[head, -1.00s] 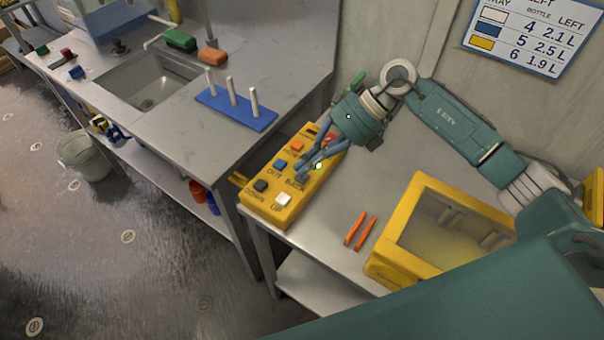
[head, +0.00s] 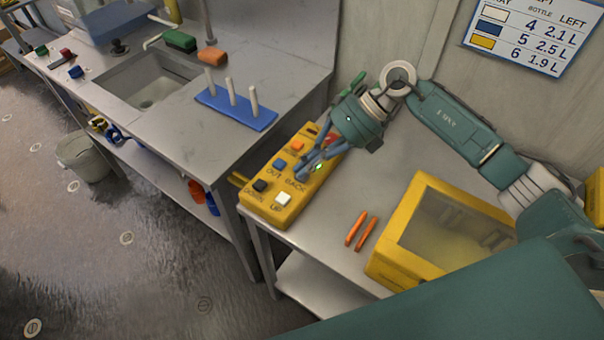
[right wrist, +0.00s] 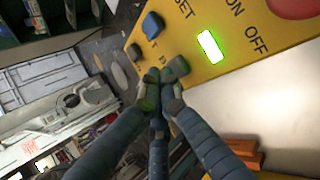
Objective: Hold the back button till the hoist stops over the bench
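A yellow control box (head: 268,212) with several buttons lies on the bench (head: 335,205). My right gripper (head: 303,172) is over the box, its blue-grey fingers pointing down beside the BACK label. A green lamp (right wrist: 210,46) is lit on the box. I cannot make out the hoist with certainty. My left gripper is out of view.
Two orange sticks (head: 360,231) and a yellow windowed case (head: 402,262) are on the bench right of the box. A blue peg rack (head: 236,108) and a sink (head: 150,84) are on the counter at left. A bucket (head: 83,160) stands on the floor.

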